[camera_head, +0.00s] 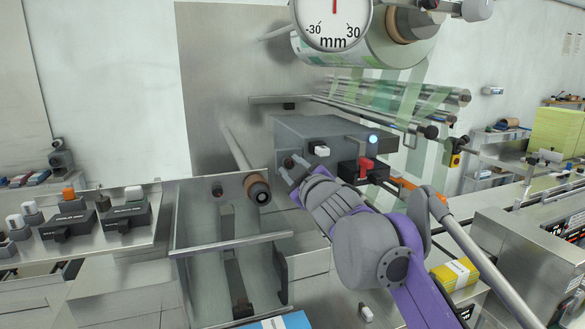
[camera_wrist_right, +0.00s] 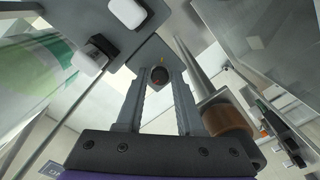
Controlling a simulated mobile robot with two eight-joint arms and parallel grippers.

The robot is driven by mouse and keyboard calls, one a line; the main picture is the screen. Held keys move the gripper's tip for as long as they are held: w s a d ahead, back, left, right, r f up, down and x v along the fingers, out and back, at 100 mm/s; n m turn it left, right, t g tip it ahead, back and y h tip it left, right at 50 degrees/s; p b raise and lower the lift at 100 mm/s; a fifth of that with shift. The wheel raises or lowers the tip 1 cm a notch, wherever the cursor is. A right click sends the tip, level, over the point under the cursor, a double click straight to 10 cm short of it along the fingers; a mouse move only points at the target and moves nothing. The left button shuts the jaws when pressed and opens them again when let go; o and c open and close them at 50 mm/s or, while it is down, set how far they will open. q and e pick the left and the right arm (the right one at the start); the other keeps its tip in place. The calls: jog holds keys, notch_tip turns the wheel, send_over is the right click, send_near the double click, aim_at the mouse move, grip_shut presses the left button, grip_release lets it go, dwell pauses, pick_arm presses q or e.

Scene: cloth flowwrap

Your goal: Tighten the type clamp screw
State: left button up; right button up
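My right gripper (camera_head: 291,170) reaches in from the lower right to the left end of a grey box-shaped machine unit (camera_head: 315,130). In the head view the fingers mostly hide the screw. My left gripper is in neither view.
A roller bar with a brown-ringed end (camera_head: 257,189) juts out just left of the right gripper. A red-handled black block (camera_head: 362,168) and a white knob (camera_head: 321,149) are on the unit close by. A dial gauge (camera_head: 333,20) hangs above. Switch blocks (camera_head: 124,215) stand at left.

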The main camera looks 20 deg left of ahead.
grip_shut()
jog(key=shift+m, duration=0.3)
jog(key=m+b, duration=0.1)
jog(key=m, duration=0.4)
jog(key=shift+f+b, duration=0.1)
jog(key=shift+b, duration=0.2)
jog(key=m+b, duration=0.1)
jog(key=m, duration=0.6)
jog(key=shift+m+b, duration=0.3)
jog(key=shift+b, duration=0.1)
jog(key=m+b, duration=0.1)
jog(key=m, duration=0.2)
jog(key=shift+m, duration=0.3)
jog(key=m, duration=0.3)
jog(key=shift+m+b, duration=0.3)
jog(key=shift+b, duration=0.05)
jog(key=m, duration=0.3)
jog(key=shift+b, duration=0.4)
jog(key=shift+m, duration=1.9)
jog(key=shift+m+b, duration=0.3)
